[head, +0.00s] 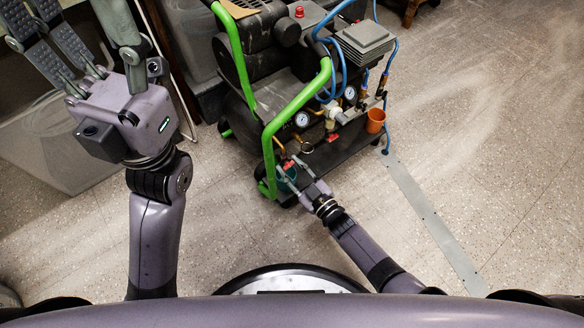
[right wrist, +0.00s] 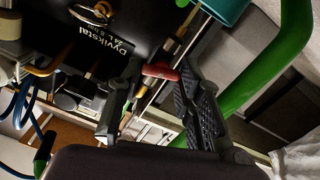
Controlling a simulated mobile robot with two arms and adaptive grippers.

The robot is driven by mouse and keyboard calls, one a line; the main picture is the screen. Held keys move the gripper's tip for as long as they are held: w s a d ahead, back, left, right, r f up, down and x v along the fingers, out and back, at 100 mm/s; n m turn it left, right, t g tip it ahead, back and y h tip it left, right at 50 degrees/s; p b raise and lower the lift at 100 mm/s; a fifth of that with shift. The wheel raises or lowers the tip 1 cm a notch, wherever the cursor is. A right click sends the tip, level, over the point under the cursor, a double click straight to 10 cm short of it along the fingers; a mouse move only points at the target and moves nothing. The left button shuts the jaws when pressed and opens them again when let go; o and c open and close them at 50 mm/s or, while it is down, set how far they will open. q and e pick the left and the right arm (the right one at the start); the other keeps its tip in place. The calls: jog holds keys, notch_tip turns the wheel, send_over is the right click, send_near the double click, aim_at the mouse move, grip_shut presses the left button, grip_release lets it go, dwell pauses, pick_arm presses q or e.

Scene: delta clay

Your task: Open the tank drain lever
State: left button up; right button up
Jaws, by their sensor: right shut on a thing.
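The tank drain lever is a small red handle (right wrist: 160,72) on a brass fitting under the black tank (right wrist: 130,25); in the head view it shows as a red spot (head: 288,165) at the compressor's near end. My right gripper (right wrist: 157,80) is shut on this red lever, which lies crosswise between its fingertips. In the head view my right gripper (head: 294,172) reaches low beside the green frame, and its fingers partly hide the fitting. My left gripper (head: 82,22) is raised at the upper left, fingers spread and empty, away from the compressor.
The green tube frame (head: 295,105) of the compressor stands close by my right gripper. Another red handle (head: 333,137), gauges, blue hoses and an orange cup (head: 375,121) are farther along.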

jog(key=shift+n, duration=1.6)
jog(key=shift+s, duration=0.1)
jog(key=o, duration=1.2)
jog(key=shift+c, duration=0.2)
jog(key=v, duration=0.7)
jog(key=shift+s, duration=0.15)
jog(key=shift+d, duration=0.1)
jog(key=shift+c, duration=0.5)
